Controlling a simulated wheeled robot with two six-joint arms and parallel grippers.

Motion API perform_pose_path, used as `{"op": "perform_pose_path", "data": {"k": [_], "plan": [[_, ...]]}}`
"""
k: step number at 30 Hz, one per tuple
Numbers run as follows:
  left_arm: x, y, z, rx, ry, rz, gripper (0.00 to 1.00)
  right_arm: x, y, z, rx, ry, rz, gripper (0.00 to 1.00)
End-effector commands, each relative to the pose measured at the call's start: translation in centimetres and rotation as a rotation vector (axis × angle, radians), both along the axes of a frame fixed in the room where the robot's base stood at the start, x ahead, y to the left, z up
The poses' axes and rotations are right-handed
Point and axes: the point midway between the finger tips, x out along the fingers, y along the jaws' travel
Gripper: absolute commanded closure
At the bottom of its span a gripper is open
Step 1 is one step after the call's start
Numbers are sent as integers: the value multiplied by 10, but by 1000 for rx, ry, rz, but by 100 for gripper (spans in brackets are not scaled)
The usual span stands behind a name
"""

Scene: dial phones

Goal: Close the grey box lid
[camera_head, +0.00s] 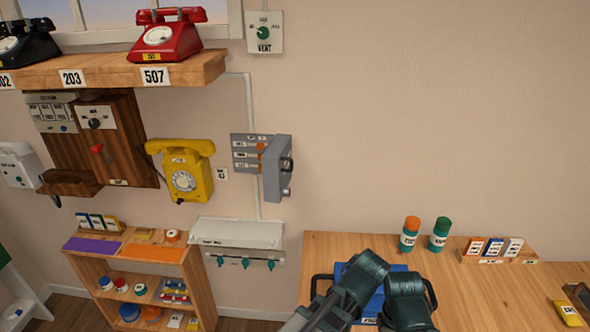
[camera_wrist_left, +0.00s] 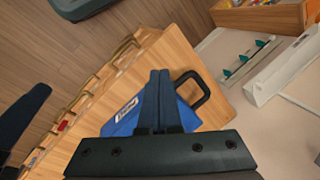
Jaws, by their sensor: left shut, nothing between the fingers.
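The grey box (camera_head: 244,153) is mounted on the wall, right of the yellow phone. Its grey lid (camera_head: 278,172) stands swung open on the right side, with a dark round knob on it. Labelled rows and an orange strip show inside the box. My left arm's dark links are low in the head view, over the table and far below and right of the box; its fingertips cannot be made out there. In the left wrist view my left gripper (camera_wrist_left: 160,75) is shut and empty, in front of a blue case.
The blue case (camera_wrist_left: 125,118) with black handles lies on the wooden table (camera_head: 475,290). Two bottles (camera_head: 410,234) and a card rack (camera_head: 495,250) stand at its back. A white hook rail (camera_head: 238,235) is below the grey box. The wall right of the lid is clear.

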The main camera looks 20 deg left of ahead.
Motion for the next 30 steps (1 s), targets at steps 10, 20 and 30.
{"op": "perform_pose_path", "data": {"k": [10, 20, 30], "plan": [[189, 84, 101, 689, -318, -33, 100, 0, 0, 4, 0, 0, 0, 50], [273, 86, 200, 1124, -497, -101, 100, 0, 0, 6, 0, 0, 0, 50], [282, 88, 213, 1181, -519, -110, 100, 0, 0, 6, 0, 0, 0, 50]]}}
